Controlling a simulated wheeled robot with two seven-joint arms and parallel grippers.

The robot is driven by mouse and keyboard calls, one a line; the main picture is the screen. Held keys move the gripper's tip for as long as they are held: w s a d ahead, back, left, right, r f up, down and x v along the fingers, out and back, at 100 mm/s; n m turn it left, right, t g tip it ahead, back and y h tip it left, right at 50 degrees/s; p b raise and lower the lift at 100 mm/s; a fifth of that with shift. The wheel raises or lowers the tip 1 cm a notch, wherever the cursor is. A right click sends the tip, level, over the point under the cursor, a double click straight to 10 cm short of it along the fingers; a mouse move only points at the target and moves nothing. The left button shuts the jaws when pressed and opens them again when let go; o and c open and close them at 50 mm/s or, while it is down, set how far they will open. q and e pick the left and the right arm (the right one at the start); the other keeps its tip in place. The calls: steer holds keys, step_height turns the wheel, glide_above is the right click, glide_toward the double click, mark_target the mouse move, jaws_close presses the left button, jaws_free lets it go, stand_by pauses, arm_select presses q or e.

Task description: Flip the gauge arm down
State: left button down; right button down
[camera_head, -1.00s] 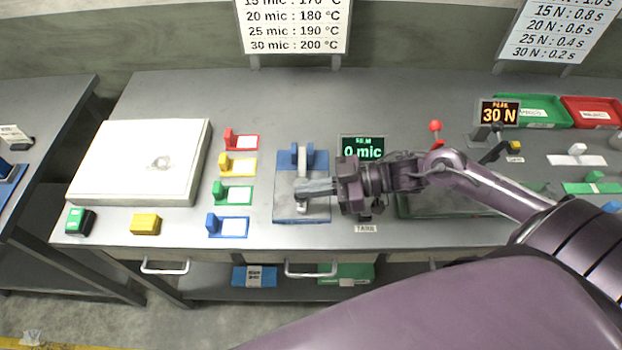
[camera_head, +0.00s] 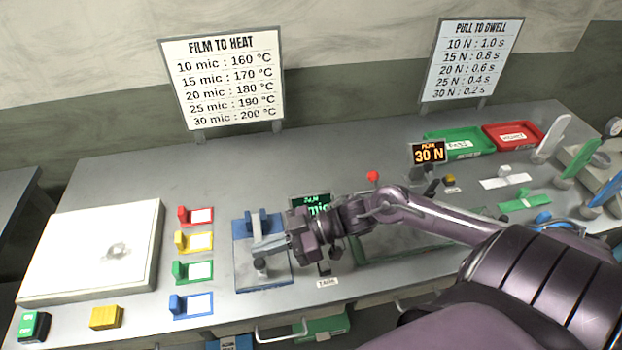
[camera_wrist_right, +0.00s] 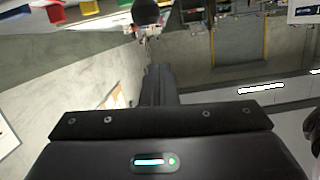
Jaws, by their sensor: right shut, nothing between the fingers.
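The film gauge (camera_head: 246,280) is a grey plate with a blue back part (camera_head: 244,226), standing on the bench left of my right arm. Its gauge arm runs from the blue hinge block towards the front and is partly hidden behind my fingers; a dark round knob (camera_head: 261,264) shows at its front end. I cannot tell exactly how far the arm is tilted. My right gripper (camera_head: 262,246) is shut and empty, over the gauge with its fingertips at or close to the arm. In the right wrist view a dark knob (camera_wrist_right: 146,12) shows beyond the shut fingers. My left gripper is out of view.
The green readout (camera_head: 310,203) is half hidden behind my gripper. Coloured film slots (camera_head: 193,243) and a white box (camera_head: 90,250) stand to the left. A red-knobbed lever (camera_head: 372,176), a 30 N display (camera_head: 429,153) and trays (camera_head: 512,136) lie right.

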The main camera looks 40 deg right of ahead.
steer(key=b+v, duration=0.1)
steer(key=v, duration=0.9)
stand_by(0.5)
